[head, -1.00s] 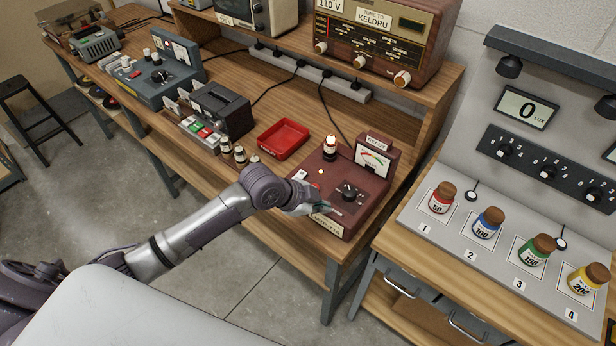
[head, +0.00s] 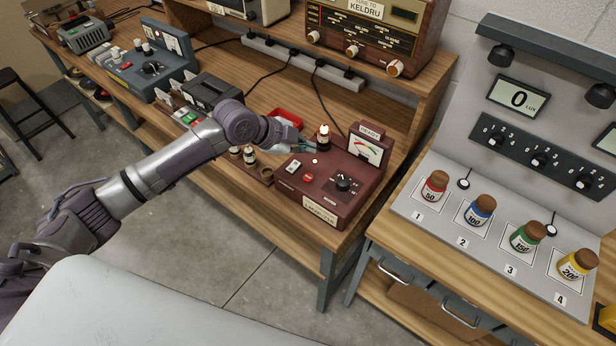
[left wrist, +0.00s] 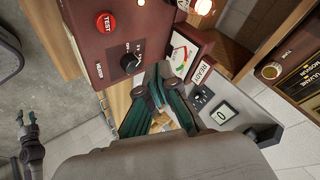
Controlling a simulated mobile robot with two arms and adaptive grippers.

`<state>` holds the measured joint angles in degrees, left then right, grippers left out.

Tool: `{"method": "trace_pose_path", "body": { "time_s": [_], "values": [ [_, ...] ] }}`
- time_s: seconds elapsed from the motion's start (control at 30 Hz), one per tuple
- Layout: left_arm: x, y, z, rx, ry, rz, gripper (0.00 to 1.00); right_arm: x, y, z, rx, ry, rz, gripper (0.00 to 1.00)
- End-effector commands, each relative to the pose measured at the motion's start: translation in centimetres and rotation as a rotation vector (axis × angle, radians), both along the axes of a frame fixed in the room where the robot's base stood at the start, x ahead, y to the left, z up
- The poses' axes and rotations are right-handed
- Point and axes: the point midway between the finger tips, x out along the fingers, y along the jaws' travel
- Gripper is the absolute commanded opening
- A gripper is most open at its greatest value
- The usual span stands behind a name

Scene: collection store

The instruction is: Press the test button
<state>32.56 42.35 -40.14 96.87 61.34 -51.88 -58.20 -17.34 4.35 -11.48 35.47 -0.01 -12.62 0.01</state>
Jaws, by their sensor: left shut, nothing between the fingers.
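The red test button (head: 308,178) sits on the top panel of a maroon tester box (head: 325,205). In the left wrist view the button (left wrist: 106,22) reads TEST, beside a black knob (left wrist: 131,63). A bulb (head: 323,138) on the box's rear left looks lit. The meter (head: 366,150) stands at the back under a READY label. My left gripper (head: 305,148) is shut and empty, by the bulb and behind the button, apart from the button. Its fingers (left wrist: 163,88) also show in the left wrist view. My right gripper (left wrist: 26,116) appears there at the left edge, fingers apart.
A radio (head: 372,30) stands on the shelf behind. Coloured jars stand on the grey panel (head: 405,205) to the right.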

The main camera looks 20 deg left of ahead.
Motion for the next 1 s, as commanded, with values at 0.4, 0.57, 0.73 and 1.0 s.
{"method": "trace_pose_path", "body": {
  "time_s": [0.4, 0.57, 0.73, 1.0],
  "values": [
    [0.0, 0.0, -5.5, 0.0, 0.001, 0.002, 0.0, 0.2, -0.4, -4.6, -0.005, -0.003, 0.002, 0.4],
    [0.0, 0.0, -7.5, 0.0, 0.002, 0.001, 0.0, 0.3, -0.4, -6.1, -0.004, -0.004, 0.002, 0.4],
    [0.0, 0.0, -8.4, 0.0, 0.0, 0.0, 0.0, 0.3, -0.4, -6.7, -0.004, -0.004, 0.002, 0.4],
    [0.0, 0.0, -8.4, -0.001, 0.001, 0.001, 0.0, 0.3, -0.4, -6.6, -0.005, -0.005, 0.001, 0.4]
  ]
}}
